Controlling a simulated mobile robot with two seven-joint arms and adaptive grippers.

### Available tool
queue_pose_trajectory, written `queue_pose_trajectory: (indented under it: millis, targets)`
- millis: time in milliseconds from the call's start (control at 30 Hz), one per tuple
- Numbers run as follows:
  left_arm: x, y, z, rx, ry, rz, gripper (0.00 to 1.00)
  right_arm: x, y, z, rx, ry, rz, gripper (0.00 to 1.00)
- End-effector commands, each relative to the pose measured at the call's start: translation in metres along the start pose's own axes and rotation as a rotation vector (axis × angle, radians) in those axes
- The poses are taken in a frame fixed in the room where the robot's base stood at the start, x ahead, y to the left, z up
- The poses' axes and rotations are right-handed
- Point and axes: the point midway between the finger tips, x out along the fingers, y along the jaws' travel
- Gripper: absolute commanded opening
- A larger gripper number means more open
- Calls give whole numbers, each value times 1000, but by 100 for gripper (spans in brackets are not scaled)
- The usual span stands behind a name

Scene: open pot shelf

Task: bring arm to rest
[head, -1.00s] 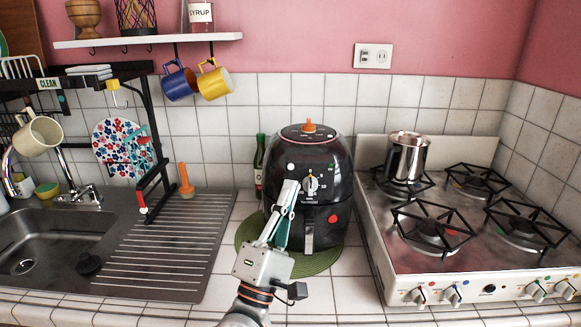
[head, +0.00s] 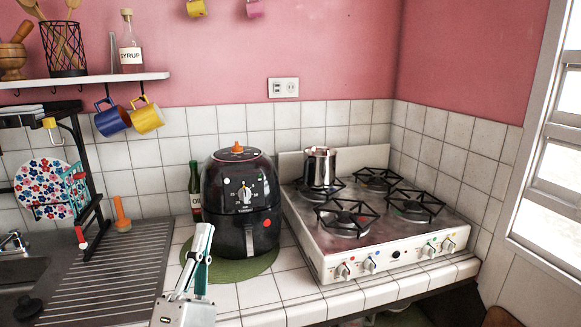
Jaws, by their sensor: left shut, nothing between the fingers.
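My left gripper (head: 198,258) shows at the bottom of the head view, fingers pointing up. It is shut and empty. It stands in front of the left part of the black air fryer (head: 229,201) and covers a bit of the green round mat (head: 262,264) under it. I cannot tell whether it touches either one. My right gripper is not in view.
A white gas stove (head: 374,263) with a metal pot (head: 320,168) stands right of the air fryer. A dark green bottle (head: 195,187) is behind it at left. The drainboard (head: 110,270) and sink lie left. Blue and yellow mugs (head: 146,118) hang under the shelf.

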Motion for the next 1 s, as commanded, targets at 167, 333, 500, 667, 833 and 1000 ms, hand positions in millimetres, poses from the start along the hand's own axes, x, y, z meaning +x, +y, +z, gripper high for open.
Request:
queue_pose_trajectory:
  millis: [167,333,500,667,833,1000]
  targets:
    - [-32,-28,11,224,-78,-67,0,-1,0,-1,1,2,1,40]
    - [-79,-71,22,516,-200,-178,0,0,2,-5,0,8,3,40]
    - [-152,-131,21,853,-374,-354,0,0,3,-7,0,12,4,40]
    - [-245,-186,3,1158,-591,-562,0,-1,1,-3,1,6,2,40]
    - [-348,-221,-28,1402,-835,-776,0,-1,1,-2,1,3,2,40]
    - [-423,-230,-55,1542,-1028,-923,0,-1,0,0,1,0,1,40]
